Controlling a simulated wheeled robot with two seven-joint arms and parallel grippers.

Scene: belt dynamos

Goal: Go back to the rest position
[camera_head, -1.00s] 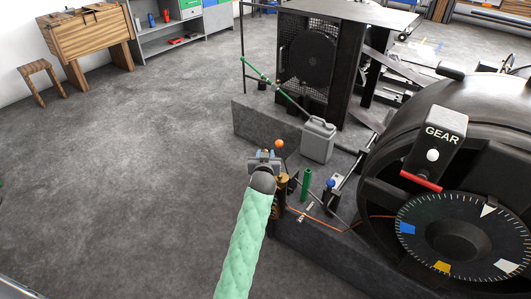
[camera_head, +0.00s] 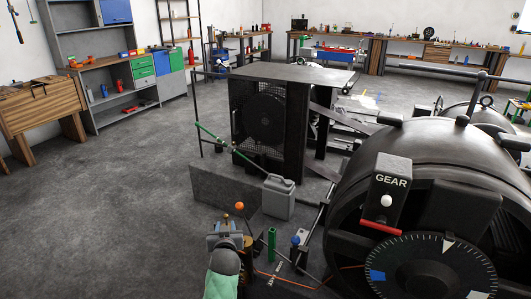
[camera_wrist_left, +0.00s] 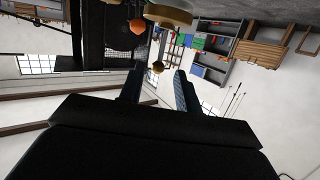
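My left gripper (camera_head: 224,230) shows in the lower middle of the head view, at the end of my pale green sleeved arm. It is beside the orange ball (camera_head: 239,206) and a brass-coloured cylinder, at the near end of the dynamo's base. In the left wrist view its two dark fingers (camera_wrist_left: 158,84) stand apart. A small brass ball (camera_wrist_left: 157,67) appears between the fingertips, and I see no object gripped. The orange ball (camera_wrist_left: 138,27) also shows there above the fingers. My right gripper is in neither view.
The large dark dynamo with its GEAR box (camera_head: 388,190) and dial (camera_head: 435,268) fills the right. A grey canister (camera_head: 278,197), green tube (camera_head: 272,244) and blue-knobbed lever (camera_head: 296,240) stand near the gripper. The floor (camera_head: 110,210) at left is clear.

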